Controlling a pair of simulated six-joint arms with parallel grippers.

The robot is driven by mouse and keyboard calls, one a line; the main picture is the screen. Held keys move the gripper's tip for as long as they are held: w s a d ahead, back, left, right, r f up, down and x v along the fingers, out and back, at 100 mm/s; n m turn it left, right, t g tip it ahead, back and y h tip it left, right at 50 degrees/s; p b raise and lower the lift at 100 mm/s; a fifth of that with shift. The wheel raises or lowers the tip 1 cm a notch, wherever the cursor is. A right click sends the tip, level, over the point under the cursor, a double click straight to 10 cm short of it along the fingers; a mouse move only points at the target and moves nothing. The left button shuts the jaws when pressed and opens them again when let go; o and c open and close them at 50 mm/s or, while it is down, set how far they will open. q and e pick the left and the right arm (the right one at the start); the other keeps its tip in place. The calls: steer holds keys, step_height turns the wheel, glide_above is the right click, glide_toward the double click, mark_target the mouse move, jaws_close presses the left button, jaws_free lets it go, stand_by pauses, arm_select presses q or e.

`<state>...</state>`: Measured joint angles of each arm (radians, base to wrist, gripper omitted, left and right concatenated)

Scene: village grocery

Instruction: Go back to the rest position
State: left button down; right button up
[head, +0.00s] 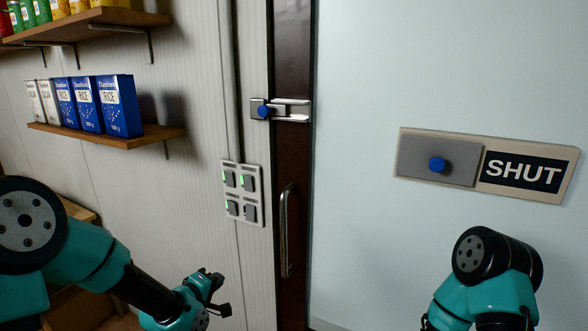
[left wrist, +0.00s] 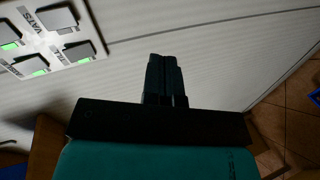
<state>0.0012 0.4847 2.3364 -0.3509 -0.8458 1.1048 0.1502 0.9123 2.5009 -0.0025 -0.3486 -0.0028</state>
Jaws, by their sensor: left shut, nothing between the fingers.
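My left gripper (head: 217,290) is in the lower middle of the head view, low in front of the ribbed wall, below and left of the switch panel (head: 260,213). In the left wrist view its two dark fingers (left wrist: 165,80) are together with nothing between them. It holds nothing and appears clear of the panel. My right arm (head: 490,280) is bent at the lower right of the head view; its gripper is out of the picture.
The panel's switches, some with green lights, also show in the left wrist view (left wrist: 62,45). A door latch (head: 290,111) with a blue knob and a vertical handle (head: 287,230) are nearby. A SHUT sign (head: 525,172) is at right. Shelves with rice boxes (head: 119,105) are upper left.

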arm_select(q)
steer(key=s+f+m+g+y, duration=0.1)
steer(key=s+f+m+g, duration=0.3)
steer(key=s+f, duration=0.8)
steer(key=s+f+m+g, duration=0.4)
steer(key=s+f+g, duration=0.4)
steer(key=s+f, duration=0.5)
step_height(320, 180, down, 5)
steer(key=shift+s+d+r+m+g+y, duration=0.1)
steer(key=shift+s+d+m+g+y, duration=0.05)
steer(key=shift+s+m+g+y, duration=0.2)
steer(key=shift+w, duration=0.2)
